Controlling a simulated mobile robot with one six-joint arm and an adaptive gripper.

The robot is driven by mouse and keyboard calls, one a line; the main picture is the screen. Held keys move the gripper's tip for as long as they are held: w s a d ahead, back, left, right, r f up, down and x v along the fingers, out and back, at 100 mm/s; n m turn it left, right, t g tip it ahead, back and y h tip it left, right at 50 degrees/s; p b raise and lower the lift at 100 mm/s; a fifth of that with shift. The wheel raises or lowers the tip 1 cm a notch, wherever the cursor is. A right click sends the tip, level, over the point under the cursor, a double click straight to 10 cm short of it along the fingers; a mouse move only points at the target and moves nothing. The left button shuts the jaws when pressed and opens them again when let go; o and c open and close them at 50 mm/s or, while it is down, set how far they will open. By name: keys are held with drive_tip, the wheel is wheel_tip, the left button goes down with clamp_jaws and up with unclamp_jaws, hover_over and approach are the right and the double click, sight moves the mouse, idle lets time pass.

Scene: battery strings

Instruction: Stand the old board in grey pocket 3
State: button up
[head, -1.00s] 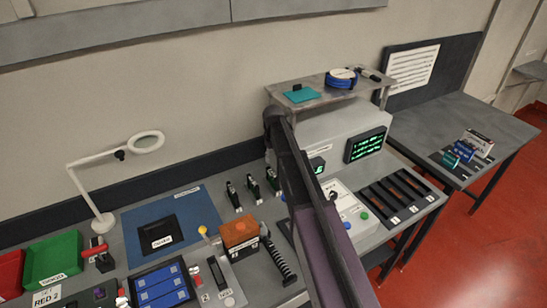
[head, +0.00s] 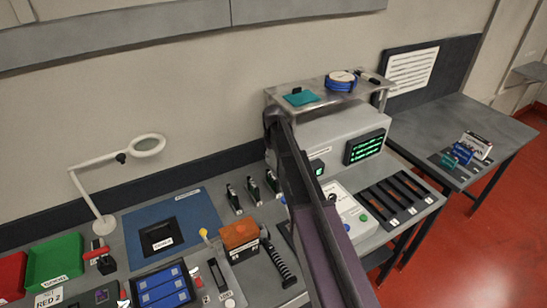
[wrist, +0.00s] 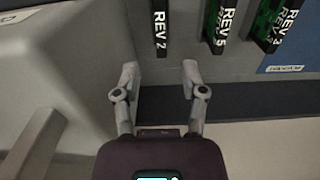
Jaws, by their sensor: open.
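Three upright green boards with black label edges stand in a row on the bench in the head view: a left one (head: 233,198), a middle one (head: 253,188) and a right one (head: 272,181). In the wrist view their labels read REV 2 (wrist: 160,28), REV 5 (wrist: 222,25) and REV 3 (wrist: 277,25). My gripper (wrist: 159,75) is open and empty, with the REV 2 board ahead of and between its fingertips, apart from them. The head view does not show the gripper. Dark slots (head: 393,203) with small number labels sit in the right bench; the numbers are too small to read.
A grey machine (head: 338,135) with green screens stands beside the boards and fills the wrist view's left side. A shelf (head: 315,93) tops it. A blue mat (head: 195,205), lamp (head: 105,222) and orange block (head: 240,232) lie left. My arm crosses the head view.

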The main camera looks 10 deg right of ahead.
drive_tip(key=s+m, duration=0.3)
drive_tip(key=s, duration=2.6)
drive_tip(key=shift+m, duration=0.3)
